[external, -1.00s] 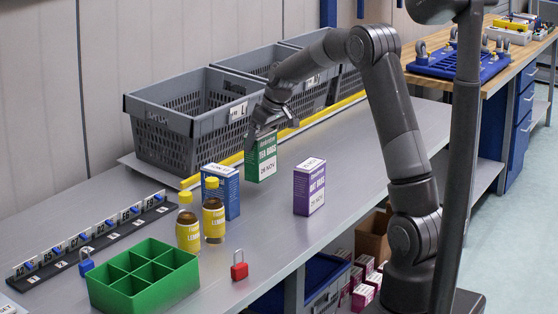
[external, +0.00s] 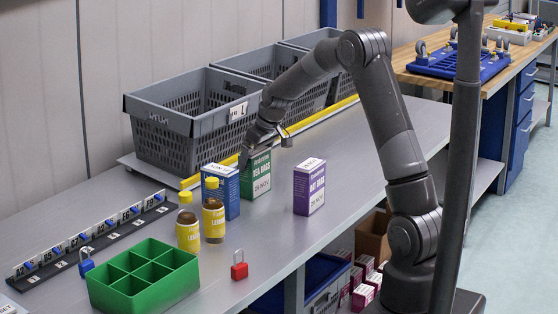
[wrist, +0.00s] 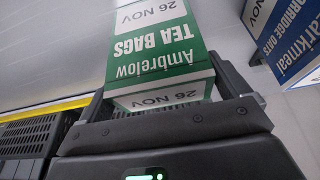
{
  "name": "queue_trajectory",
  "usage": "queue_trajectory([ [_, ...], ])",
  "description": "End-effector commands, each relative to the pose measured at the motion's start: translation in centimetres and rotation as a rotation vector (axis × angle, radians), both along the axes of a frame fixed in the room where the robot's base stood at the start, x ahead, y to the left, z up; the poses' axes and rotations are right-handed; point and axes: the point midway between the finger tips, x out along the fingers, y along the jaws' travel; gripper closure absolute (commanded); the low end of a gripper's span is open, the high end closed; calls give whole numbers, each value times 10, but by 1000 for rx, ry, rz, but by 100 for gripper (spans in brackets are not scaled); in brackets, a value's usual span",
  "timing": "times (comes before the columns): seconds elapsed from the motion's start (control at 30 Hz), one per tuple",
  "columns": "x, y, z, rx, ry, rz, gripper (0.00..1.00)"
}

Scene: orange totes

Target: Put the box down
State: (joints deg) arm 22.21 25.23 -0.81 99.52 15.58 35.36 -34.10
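The green and white tea bags box (external: 257,176) is upright in my gripper (external: 262,146), low over the grey bench between the blue box and the purple box. In the wrist view the tea bags box (wrist: 158,45) sits between the two fingers of my gripper (wrist: 160,92), which look closed on its sides near the top. Its base is at or very near the bench top; I cannot tell whether it touches. The purple and white box (external: 309,187) stands apart to the right. The blue box (external: 222,190) stands close on the left.
Two yellow-labelled bottles (external: 213,212) stand left of the blue box. A green divided tray (external: 143,277), a red padlock (external: 239,266) and a blue padlock (external: 86,263) are in front. Grey crates (external: 190,125) line the back behind a yellow strip. The bench is clear right of the purple box.

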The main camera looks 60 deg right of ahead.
Motion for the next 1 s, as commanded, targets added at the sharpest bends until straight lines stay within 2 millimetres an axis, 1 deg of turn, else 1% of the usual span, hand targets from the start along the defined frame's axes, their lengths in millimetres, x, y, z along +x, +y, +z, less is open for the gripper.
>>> queue_trajectory([
  [0.03, 0, 0, 0, 0, 0, 0, 2],
  [0.07, 0, 0, 0, 0, 0, 0, 0],
  [0.27, 0, 0, 1, 0, 0, 0, 0],
  [0.37, 0, 0, 5, -1, -2, 0, 0],
  [0.47, -5, 0, 17, -1, -3, 0, 0],
  [0.53, -10, -1, 29, -2, -4, -1, 0],
  [0.8, -32, 0, 83, -2, -4, 0, 0],
  [0.9, -38, 0, 97, -1, -3, 0, 0],
  [1.0, -43, 0, 107, -1, -2, 0, 0],
])
